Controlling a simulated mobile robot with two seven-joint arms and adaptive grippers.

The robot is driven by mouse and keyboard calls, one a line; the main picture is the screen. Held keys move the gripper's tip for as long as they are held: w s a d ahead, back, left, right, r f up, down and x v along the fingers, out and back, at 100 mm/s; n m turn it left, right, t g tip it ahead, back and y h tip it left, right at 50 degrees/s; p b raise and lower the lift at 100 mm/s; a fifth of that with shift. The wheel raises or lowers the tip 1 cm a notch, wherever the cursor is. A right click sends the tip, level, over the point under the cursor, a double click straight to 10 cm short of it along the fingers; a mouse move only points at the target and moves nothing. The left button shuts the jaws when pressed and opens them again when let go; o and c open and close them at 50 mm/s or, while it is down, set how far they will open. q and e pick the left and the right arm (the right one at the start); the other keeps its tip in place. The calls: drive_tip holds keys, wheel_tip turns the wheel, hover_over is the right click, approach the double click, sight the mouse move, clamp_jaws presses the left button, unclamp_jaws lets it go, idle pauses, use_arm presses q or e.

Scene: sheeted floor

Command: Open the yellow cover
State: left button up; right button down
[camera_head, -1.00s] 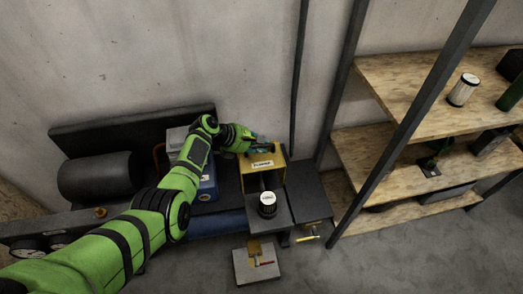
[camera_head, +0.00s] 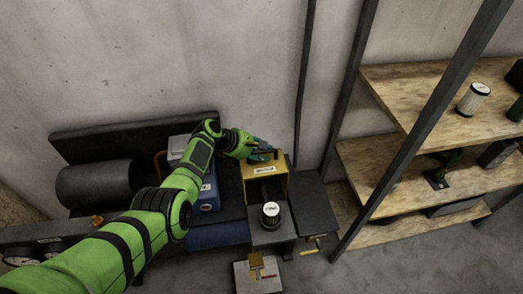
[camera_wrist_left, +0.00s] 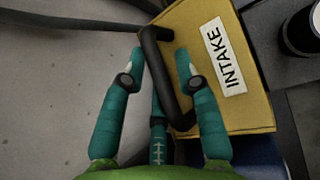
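The yellow cover (camera_head: 281,164) with an INTAKE label sits on the dark machine against the wall. It also shows in the wrist view (camera_wrist_left: 248,112), with a black bar handle (camera_wrist_left: 166,80) along its edge. My left gripper (camera_head: 264,151) is over the handle at the cover's back left. In the wrist view its teal fingers (camera_wrist_left: 161,64) are apart, one on each side of the handle, with visible gaps, so it is open. Whether a finger touches the handle I cannot tell. My right gripper is out of view.
A black canister with a white top (camera_head: 271,214) stands in front of the cover. A blue box (camera_head: 207,195) is to its left, below my arm. A grey floor plate with small tools (camera_head: 244,279) lies in front. Wooden shelves (camera_head: 393,160) and dark posts stand right.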

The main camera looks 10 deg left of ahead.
use_arm(q)
drive_tip(key=shift+s+a+r, duration=0.15)
drive_tip(key=shift+a+r, duration=0.25)
drive_tip(key=shift+r, duration=0.1)
drive_tip(key=v, duration=1)
drive_tip(key=shift+s+a+r, duration=0.15)
drive_tip(key=shift+a+r, duration=0.1)
